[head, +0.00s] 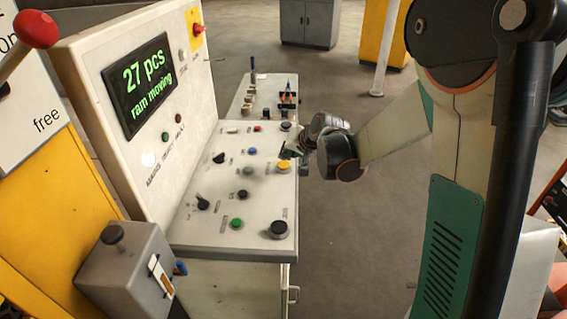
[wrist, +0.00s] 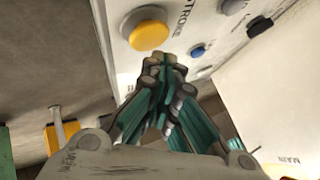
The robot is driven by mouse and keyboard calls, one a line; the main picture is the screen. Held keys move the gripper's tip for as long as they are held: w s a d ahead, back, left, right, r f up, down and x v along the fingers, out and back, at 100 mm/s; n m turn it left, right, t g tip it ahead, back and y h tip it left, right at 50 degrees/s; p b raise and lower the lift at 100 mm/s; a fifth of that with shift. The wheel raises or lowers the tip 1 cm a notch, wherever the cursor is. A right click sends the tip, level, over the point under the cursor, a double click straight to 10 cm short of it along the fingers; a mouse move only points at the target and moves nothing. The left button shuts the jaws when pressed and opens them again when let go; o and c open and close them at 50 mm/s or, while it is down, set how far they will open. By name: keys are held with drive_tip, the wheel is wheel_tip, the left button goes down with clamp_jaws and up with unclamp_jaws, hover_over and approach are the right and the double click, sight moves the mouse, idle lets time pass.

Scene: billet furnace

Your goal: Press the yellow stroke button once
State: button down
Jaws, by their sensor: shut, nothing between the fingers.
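The yellow stroke button (head: 283,165) is a round cap on the sloping console top, near its right edge. It shows large in the wrist view (wrist: 149,35) in a grey collar, beside a label that is partly readable. My gripper (head: 288,151) is shut and empty, just above and behind the button in the head view. In the wrist view my fingertips (wrist: 162,62) are together, just below the yellow cap in the picture. I cannot tell whether they touch it. The console display (head: 140,79) reads "27 pcs" and "ram moving".
Several other controls share the panel: a green button (head: 237,223), a large black knob (head: 279,229), a blue button (head: 252,151) and a red button (head: 257,128). A red emergency button (head: 198,29) sits on the upright panel. Open floor (head: 340,235) lies right of the console.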

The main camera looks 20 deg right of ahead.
sight(286, 163)
drive_tip(key=shift+r, duration=0.1)
drive_tip(key=shift+r+p, duration=1.75)
drive_tip(key=shift+r, duration=0.7)
drive_tip(key=s+a+r+n+g+h, duration=0.1)
drive_tip(key=s+r, duration=0.3)
drive_tip(key=s, duration=0.5)
drive_tip(key=s+a+r+n, duration=0.1)
drive_tip(key=s+r+n, duration=0.1)
drive_tip(key=s+r, duration=0.45)
drive_tip(key=s+d+f+n+h, duration=0.1)
drive_tip(key=s+f+n, duration=0.1)
drive_tip(key=s, duration=1.6)
drive_tip(key=shift+s+f+g+h, duration=0.2)
drive_tip(key=shift+f+g+h, duration=0.1)
drive_tip(key=shift+f+h, duration=0.1)
